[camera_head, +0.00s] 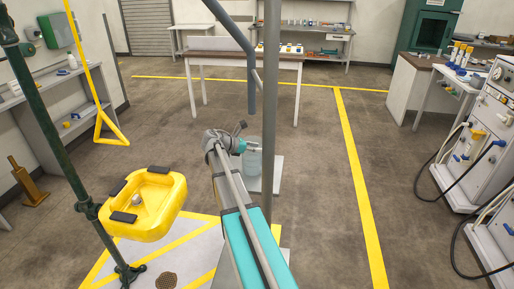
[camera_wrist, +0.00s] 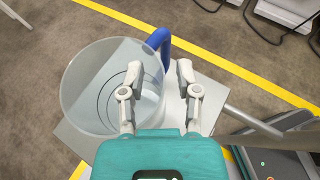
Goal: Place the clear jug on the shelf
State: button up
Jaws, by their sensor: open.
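The clear jug (camera_wrist: 98,88) is a wide, see-through round vessel with a blue handle (camera_wrist: 163,45). It stands upright on a pale square top (camera_wrist: 195,110). In the head view the jug (camera_head: 254,162) is just right of my gripper (camera_head: 241,147), partly hidden by my arm. In the wrist view my gripper (camera_wrist: 158,76) is open, its left finger overlapping the jug's near side and its right finger clear to the right. The blue handle lies just beyond the fingertips, and nothing is held. Candidate shelves are the back shelving unit (camera_head: 318,36) and the left wall shelf (camera_head: 62,118).
A yellow basin (camera_head: 160,218) on a green post stands at the left. A brown-topped table (camera_head: 240,58) is behind the jug. White machines (camera_head: 493,115) with hoses line the right. The floor between the jug and the yellow line (camera_head: 357,175) is clear.

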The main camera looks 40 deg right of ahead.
jog(key=p+v, duration=0.4)
jog(key=v, duration=0.8)
jog(key=shift+r+p, duration=0.15)
jog(key=shift+p, duration=0.15)
jog(key=shift+s+a, duration=0.1)
jog(key=s+a+f+m+t+y, duration=0.1)
jog(key=s+a+f+m+y, duration=0.2)
jog(key=a, duration=0.7)
jog(key=s+a+f+m+t+y, duration=0.1)
jog(key=s+a+f+m+y, duration=0.3)
jog(key=a, duration=0.6)
jog(key=s+a+f+m+t+y, duration=0.2)
jog(key=s+a+f+m+y, duration=0.2)
jog(key=s+a, duration=0.5)
jog(key=a+m+y, duration=0.1)
jog(key=m+y, duration=0.1)
jog(key=m, duration=0.1)
jog(key=shift+a+f+m, duration=0.25)
jog(key=shift+a+m, duration=0.05)
